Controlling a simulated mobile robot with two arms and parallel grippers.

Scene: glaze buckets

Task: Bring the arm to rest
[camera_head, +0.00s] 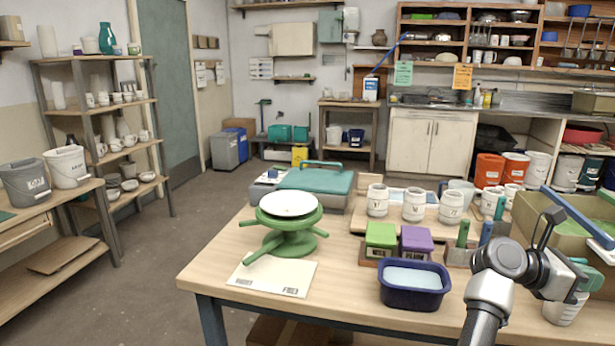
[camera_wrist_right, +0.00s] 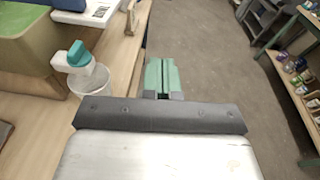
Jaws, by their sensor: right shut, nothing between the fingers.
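My right arm (camera_head: 490,295) comes in at the lower right of the head view, its dark wrist over the right end of the worktable (camera_head: 400,318). My right gripper shows in the wrist view (camera_wrist_right: 162,78), its pale green fingers shut together with nothing between them. The fingers are over the grey floor just beyond the table edge in that view. A white cup (camera_head: 562,311) with a teal-topped item stands close to the wrist. It also shows left of the fingers in the wrist view (camera_wrist_right: 90,82), apart from them. My left gripper is not in view.
A navy tub (camera_head: 414,298), green and purple blocks, several white cups and a green turntable (camera_head: 290,240) stand on the table. A cardboard box (camera_head: 530,215) with a blue-edged frame is right behind my wrist. The front left tabletop has some free room.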

